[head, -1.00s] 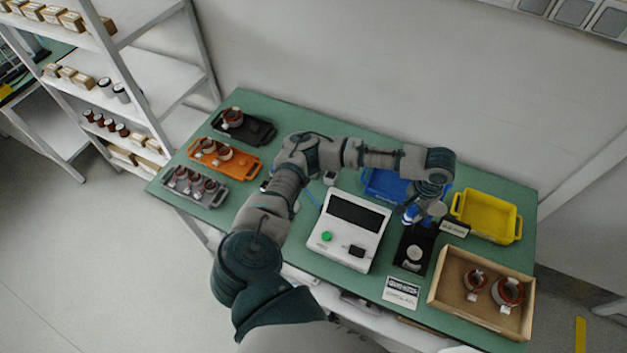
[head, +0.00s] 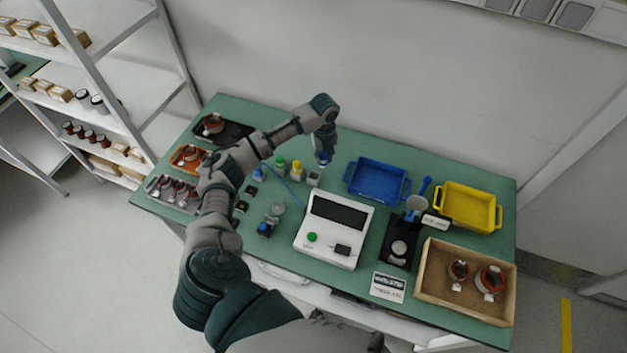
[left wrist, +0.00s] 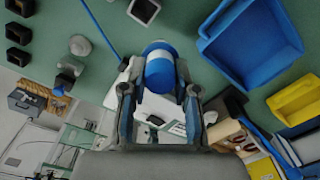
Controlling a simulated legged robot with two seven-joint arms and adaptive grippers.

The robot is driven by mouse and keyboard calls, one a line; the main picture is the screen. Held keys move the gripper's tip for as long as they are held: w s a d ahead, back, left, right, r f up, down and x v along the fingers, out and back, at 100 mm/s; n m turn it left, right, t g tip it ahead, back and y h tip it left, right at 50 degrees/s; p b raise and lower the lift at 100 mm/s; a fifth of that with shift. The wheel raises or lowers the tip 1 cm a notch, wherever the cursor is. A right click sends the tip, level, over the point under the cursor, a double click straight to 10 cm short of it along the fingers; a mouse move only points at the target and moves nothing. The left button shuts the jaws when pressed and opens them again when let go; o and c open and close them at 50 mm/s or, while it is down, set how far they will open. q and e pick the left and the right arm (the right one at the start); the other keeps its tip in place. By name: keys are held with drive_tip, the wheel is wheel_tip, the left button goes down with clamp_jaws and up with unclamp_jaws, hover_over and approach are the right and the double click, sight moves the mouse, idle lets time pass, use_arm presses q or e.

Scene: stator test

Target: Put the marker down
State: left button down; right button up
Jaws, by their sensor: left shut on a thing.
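My left gripper (head: 322,150) is above the back middle of the green table, pointing down. It is shut on the marker (left wrist: 159,72), which has a blue end and a white body. In the left wrist view the marker stands out between the two fingers (left wrist: 159,92). In the head view only a small blue and white part of the marker (head: 322,158) shows below the gripper. A small grey square holder (head: 313,179) with a dark opening stands just below the gripper; it also shows in the left wrist view (left wrist: 143,10). My right gripper is not seen.
Green (head: 281,163) and yellow (head: 296,170) capped items stand left of the holder. A blue tray (head: 376,180) lies to the right, with a white tester (head: 334,228) in front. A thin blue stick (head: 289,190) lies nearby.

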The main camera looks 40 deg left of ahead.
use_arm(q)
drive_tip(key=a+f+m, duration=0.1)
drive_tip(key=f, duration=0.2)
drive_tip(key=a+f+m, duration=0.1)
drive_tip(key=f+m, duration=0.1)
drive_tip(key=f, duration=0.2)
drive_tip(key=a+f+m+p, duration=0.1)
drive_tip(key=a+f, duration=0.1)
drive_tip(key=f, duration=0.1)
drive_tip(key=shift+s+f+m, duration=0.25)
drive_tip(key=shift+f+m, duration=0.05)
drive_tip(key=shift+f, duration=0.05)
drive_tip(key=shift+d+f, duration=0.1)
drive_tip(key=shift+f, duration=0.1)
drive_tip(key=shift+f, duration=0.15)
drive_tip(key=c, duration=0.9)
unclamp_jaws()
drive_tip(key=shift+o, duration=0.2)
